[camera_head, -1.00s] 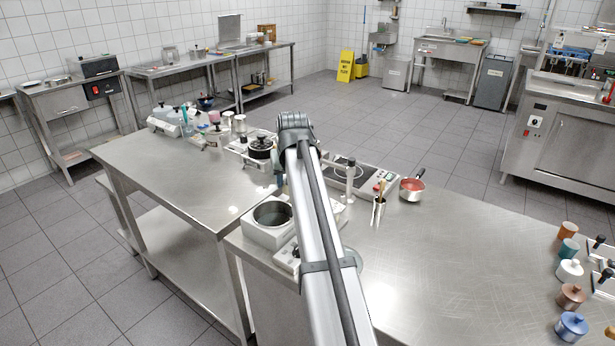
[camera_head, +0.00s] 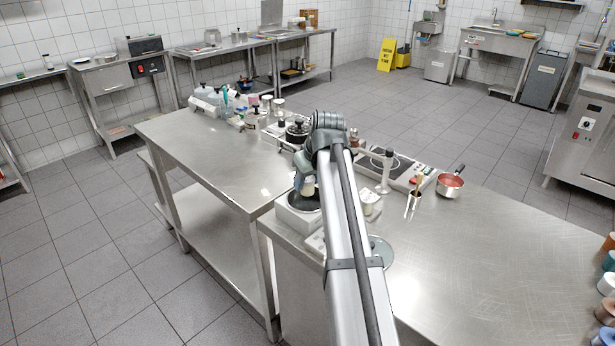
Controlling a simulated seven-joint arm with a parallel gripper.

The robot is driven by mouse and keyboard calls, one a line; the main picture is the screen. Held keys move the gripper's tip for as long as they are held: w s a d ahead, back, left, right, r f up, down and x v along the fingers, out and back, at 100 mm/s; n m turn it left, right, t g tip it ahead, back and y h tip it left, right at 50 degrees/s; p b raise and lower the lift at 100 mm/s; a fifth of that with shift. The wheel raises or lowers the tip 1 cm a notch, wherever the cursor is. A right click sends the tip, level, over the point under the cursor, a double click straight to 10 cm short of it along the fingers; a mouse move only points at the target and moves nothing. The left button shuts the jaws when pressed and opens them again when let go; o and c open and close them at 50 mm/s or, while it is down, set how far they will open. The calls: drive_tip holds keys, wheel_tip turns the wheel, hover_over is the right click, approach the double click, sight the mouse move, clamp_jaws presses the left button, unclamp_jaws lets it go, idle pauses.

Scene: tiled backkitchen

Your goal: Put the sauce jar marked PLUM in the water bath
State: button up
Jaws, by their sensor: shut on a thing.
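The water bath (camera_head: 294,222) is a pale box with a round dark opening. It stands at the corner of the steel counter, just left of my arm. My gripper (camera_head: 306,180) hangs over the opening, partly hidden by my own arm. It is shut on a small cream-coloured thing (camera_head: 309,189), seemingly a jar, at or just above the opening. I cannot read a label on it, and I cannot tell whether its lower end is inside the bath.
A black-lidded pot (camera_head: 297,131) stands behind the bath. A stick blender (camera_head: 385,172), a utensil holder (camera_head: 412,205) and a red-filled saucepan (camera_head: 450,185) stand right of my arm. Several coloured jars (camera_head: 607,283) line the right edge. The right counter's middle is clear.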

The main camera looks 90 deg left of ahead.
sight(309, 195)
drive_tip(key=shift+f, duration=3.6)
drive_tip(key=shift+f, duration=0.2)
drive_tip(key=o, duration=1.2)
drive_tip(key=shift+o, duration=1.5)
drive_tip(key=shift+a+r, duration=0.1)
drive_tip(key=shift+r, duration=5.7)
